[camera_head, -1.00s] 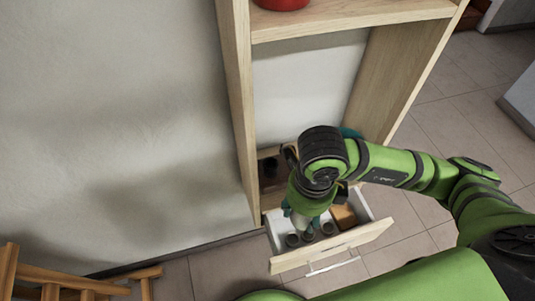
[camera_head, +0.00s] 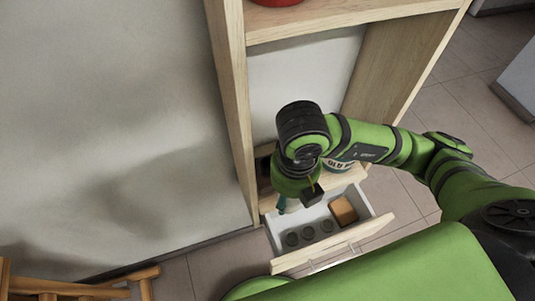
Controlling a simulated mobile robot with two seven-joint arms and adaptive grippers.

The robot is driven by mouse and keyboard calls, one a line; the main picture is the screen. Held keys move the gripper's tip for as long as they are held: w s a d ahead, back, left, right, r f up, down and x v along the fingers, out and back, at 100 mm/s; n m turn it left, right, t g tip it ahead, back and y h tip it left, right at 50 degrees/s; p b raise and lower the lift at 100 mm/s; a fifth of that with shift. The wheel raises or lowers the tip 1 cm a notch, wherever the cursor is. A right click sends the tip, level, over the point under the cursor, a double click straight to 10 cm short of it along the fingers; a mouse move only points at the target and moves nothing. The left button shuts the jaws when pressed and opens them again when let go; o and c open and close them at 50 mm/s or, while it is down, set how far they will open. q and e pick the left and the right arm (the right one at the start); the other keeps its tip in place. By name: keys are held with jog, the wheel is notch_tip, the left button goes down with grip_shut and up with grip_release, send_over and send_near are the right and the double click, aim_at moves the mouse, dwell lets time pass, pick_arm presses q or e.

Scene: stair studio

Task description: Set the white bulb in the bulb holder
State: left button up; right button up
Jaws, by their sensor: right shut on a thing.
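My right gripper (camera_head: 284,205) reaches down from the right, over the back left part of an open drawer (camera_head: 375,228). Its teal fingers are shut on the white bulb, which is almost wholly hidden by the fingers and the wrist. Several dark round pieces stand in a row in the drawer, the middle one (camera_head: 309,233) just in front of the gripper. I cannot tell for sure whether these are the bulb holder. My left gripper is not in view.
An orange-brown block (camera_head: 343,210) lies at the drawer's right. The wooden shelf upright (camera_head: 232,110) is close to the left. A wooden chair or rack (camera_head: 75,286) is at lower left.

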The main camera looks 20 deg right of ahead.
jog(key=w+f+p, duration=0.1)
jog(key=w+p, duration=0.1)
jog(key=w, duration=0.2)
jog(key=w+f+p, duration=0.1)
jog(key=w+p, duration=0.1)
jog(key=w, duration=0.3)
jog(key=w+f+p, duration=0.1)
jog(key=w+p, duration=0.1)
jog(key=w, duration=0.2)
jog(key=shift+w+a, duration=0.25)
jog(key=shift+f, duration=0.15)
jog(key=shift+f, duration=0.15)
jog(key=o, duration=1.2)
